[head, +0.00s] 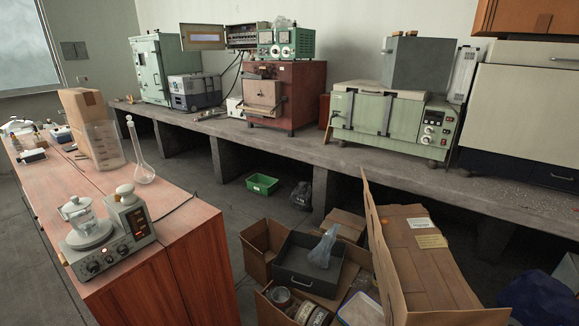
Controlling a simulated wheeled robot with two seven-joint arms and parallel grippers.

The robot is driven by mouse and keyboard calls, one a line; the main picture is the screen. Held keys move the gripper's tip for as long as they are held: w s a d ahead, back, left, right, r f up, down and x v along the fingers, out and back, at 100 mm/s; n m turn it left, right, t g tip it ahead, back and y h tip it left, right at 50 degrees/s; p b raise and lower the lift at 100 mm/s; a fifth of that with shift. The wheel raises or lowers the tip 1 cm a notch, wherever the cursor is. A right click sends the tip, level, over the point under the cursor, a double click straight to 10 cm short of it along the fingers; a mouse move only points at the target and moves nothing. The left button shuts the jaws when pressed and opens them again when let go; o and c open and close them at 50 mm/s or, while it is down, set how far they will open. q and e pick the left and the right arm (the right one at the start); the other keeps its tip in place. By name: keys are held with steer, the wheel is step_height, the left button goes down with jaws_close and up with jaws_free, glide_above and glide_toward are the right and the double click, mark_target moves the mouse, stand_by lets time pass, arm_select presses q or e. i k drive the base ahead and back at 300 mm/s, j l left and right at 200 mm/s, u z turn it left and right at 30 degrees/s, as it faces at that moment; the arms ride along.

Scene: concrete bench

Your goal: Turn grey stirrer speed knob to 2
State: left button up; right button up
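A grey stirrer (108,238) stands near the front corner of the reddish wooden bench at the left. A glass beaker (82,215) with a pale lid sits on its round plate. Dark knobs (93,266) line its front panel near a small red light. The knob markings are too small to read, so I cannot tell the speed setting. A box with a dark display (136,221) rises at the stirrer's right side. Neither of my grippers is in view.
A tall glass flask (139,155) and a clear container (104,146) stand behind the stirrer. Open cardboard boxes (425,262) and a dark drawer (305,268) crowd the floor at right. A concrete bench (300,147) along the wall carries green and red equipment.

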mark_target(93, 267)
steer(key=u, duration=1.3)
